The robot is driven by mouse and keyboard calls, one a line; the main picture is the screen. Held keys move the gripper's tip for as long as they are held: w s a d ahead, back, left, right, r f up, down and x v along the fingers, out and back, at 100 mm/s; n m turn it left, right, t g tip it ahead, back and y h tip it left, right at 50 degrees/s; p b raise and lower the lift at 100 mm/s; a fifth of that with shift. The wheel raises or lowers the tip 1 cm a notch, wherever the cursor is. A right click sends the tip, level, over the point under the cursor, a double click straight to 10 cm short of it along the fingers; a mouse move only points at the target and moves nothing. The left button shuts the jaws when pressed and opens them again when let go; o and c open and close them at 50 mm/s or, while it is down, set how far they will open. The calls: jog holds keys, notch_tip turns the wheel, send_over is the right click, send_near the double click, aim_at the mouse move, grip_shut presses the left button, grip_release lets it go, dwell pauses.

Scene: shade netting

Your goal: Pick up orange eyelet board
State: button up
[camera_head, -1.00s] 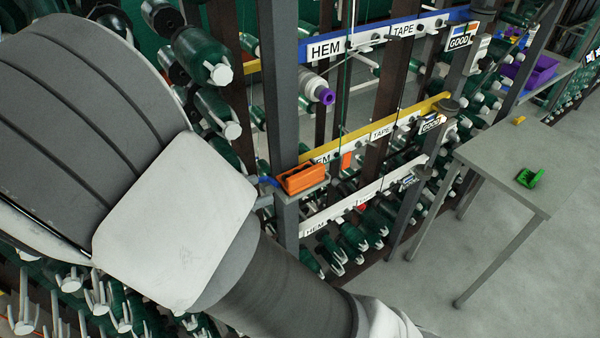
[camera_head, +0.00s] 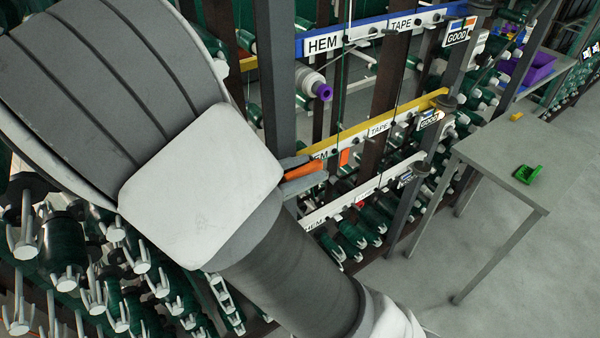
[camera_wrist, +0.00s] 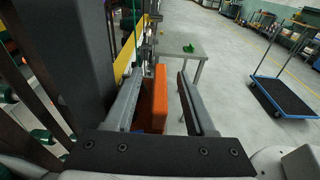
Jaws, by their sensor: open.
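The orange eyelet board (camera_wrist: 158,100) stands on edge between the two fingers of my gripper (camera_wrist: 162,82) in the wrist view. It lies close to the left finger, with a gap to the right finger. Whether it touches the left finger I cannot tell. In the head view, a strip of the orange board (camera_head: 305,170) shows between the grey fingers of my gripper (camera_head: 318,168), beside the dark upright post. My arm hides much of the board and the small shelf under it there.
A rack with HEM and TAPE rails (camera_head: 375,130) and green spools is close by. A grey table (camera_head: 500,165) at right bears a green piece (camera_head: 528,174). A blue-framed cart (camera_wrist: 285,95) stands on open floor. A dark post (camera_wrist: 75,50) stands close at left.

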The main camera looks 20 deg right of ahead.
aim_at(307, 168)
grip_shut()
jog(key=shift+r, duration=0.1)
dwell(0.4)
jog(key=shift+r, duration=0.5)
jog(key=r, duration=0.2)
jog(key=r+p, duration=0.1)
jog(key=shift+s+d+r, duration=0.15)
jog(key=shift+d+r, duration=0.1)
jog(key=s+d+r+p, duration=0.1)
jog(key=s+d+r, duration=0.1)
jog(key=d, duration=0.3)
jog(key=s+d+r, duration=0.2)
jog(key=d+r, duration=0.2)
jog(key=d, duration=0.1)
jog(key=shift+d+r+p, duration=0.15)
jog(key=shift+d+p, duration=0.1)
jog(key=shift+p, duration=0.15)
